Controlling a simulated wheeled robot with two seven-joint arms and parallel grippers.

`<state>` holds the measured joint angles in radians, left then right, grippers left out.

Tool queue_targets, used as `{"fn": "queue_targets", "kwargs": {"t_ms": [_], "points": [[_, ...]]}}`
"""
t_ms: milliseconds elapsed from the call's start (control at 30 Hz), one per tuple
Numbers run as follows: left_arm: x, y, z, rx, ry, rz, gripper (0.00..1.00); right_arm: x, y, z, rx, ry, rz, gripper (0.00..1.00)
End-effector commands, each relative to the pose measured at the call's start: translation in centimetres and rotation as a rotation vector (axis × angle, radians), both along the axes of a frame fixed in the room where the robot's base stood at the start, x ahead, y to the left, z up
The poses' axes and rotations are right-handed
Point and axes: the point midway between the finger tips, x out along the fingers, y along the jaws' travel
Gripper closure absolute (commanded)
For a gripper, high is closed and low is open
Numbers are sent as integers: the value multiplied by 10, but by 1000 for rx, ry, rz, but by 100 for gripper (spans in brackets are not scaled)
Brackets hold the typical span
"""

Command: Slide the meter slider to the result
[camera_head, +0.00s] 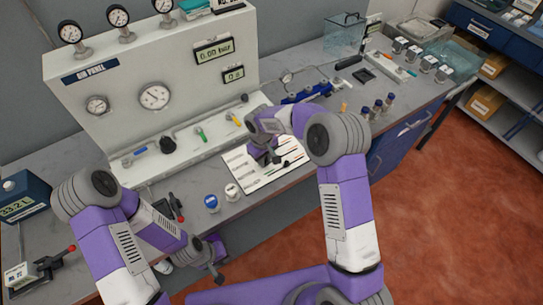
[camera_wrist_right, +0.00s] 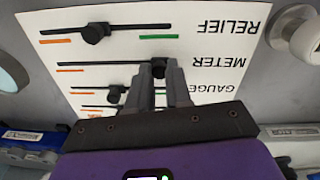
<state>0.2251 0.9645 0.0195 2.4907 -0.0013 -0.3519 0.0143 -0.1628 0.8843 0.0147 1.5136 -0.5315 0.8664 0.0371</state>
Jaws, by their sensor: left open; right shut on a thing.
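The white slider board (camera_head: 238,160) lies on the bench under my right gripper (camera_head: 268,158). In the right wrist view it appears upside down, with rows labelled RELIEF, METER and GAUGE. The dark meter slider knob (camera_wrist_right: 158,66) is at the label end of its black track, away from the orange mark (camera_wrist_right: 70,70). My right gripper (camera_wrist_right: 167,90) is shut on this knob; its fingers hide part of the track and any green mark there. The relief knob (camera_wrist_right: 96,32) sits nearer its orange mark. My left gripper (camera_head: 216,268) is open and empty, low by the bench front.
A blue-topped jar (camera_head: 211,203) and a white-topped jar (camera_head: 232,191) stand left of the board. The gauge panel (camera_head: 150,75) rises behind. Small bottles (camera_head: 376,107) stand to the right. A black lever device (camera_head: 168,208) is near the left arm.

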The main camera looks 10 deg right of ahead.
Motion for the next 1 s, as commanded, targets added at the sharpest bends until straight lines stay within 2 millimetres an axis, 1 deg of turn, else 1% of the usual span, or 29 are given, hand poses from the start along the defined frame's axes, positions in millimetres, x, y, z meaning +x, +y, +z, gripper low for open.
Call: {"fn": "queue_targets", "kwargs": {"t_ms": [33, 233, 267, 400, 667, 767, 867, 1000], "points": [[0, 0, 0, 0, 0, 0, 57, -1, 4, 0, 6, 2, 1, 100], [0, 0, 1, 0, 0, -1, 57, -2, 5, 1, 9, 3, 3, 100], [0, 0, 1, 0, 0, -1, 57, -2, 5, 0, 9, 3, 3, 76], [0, 0, 1, 0, 0, 0, 57, -2, 5, 0, 9, 3, 3, 55], [0, 0, 1, 0, 0, 0, 57, -1, 3, 1, 7, 3, 2, 55], [0, 0, 1, 0, 0, -1, 57, -1, 4, 6, 7, 0, 1, 55], [0, 0, 1, 0, 0, -1, 57, 0, 4, 20, 7, -2, 2, 55], [0, 0, 2, 0, 0, 0, 57, -1, 5, 44, 8, -1, 2, 55]]}}
